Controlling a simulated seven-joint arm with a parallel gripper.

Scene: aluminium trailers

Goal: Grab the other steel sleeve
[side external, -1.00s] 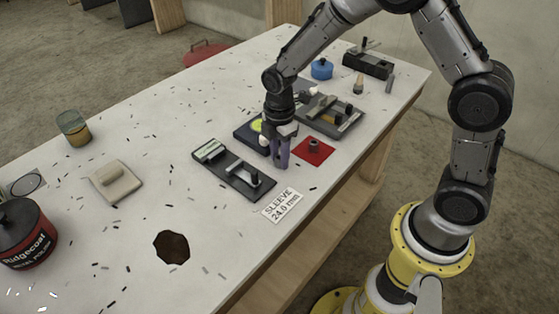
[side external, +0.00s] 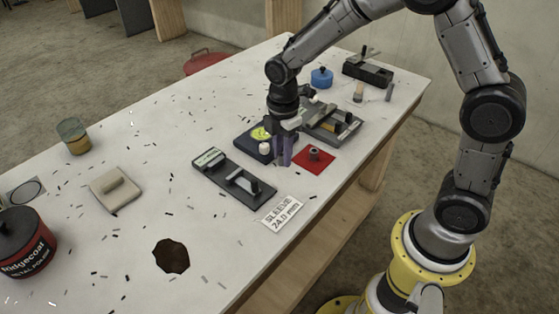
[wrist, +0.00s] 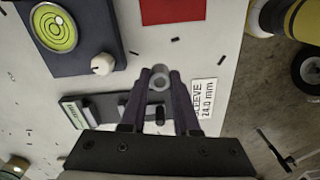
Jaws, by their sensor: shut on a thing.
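My gripper (side external: 284,160) hangs over the middle of the bench, fingers pointing down, just left of the red square mat (side external: 314,160). In the wrist view its two purple fingers (wrist: 160,78) are shut on a small grey ring-shaped steel sleeve (wrist: 161,82), seen end-on with its hole showing. The held sleeve is hard to make out in the side view. The mat's edge also shows at the top of the wrist view (wrist: 172,10), without that sleeve.
A black gauge fixture (side external: 232,178) and a SLEEVE 24.0 mm card (side external: 282,213) lie in front. A dark blue block with a green bubble level (side external: 260,134) is behind the gripper. A grey tray (side external: 345,132) stands beyond the mat. The left bench area is fairly open.

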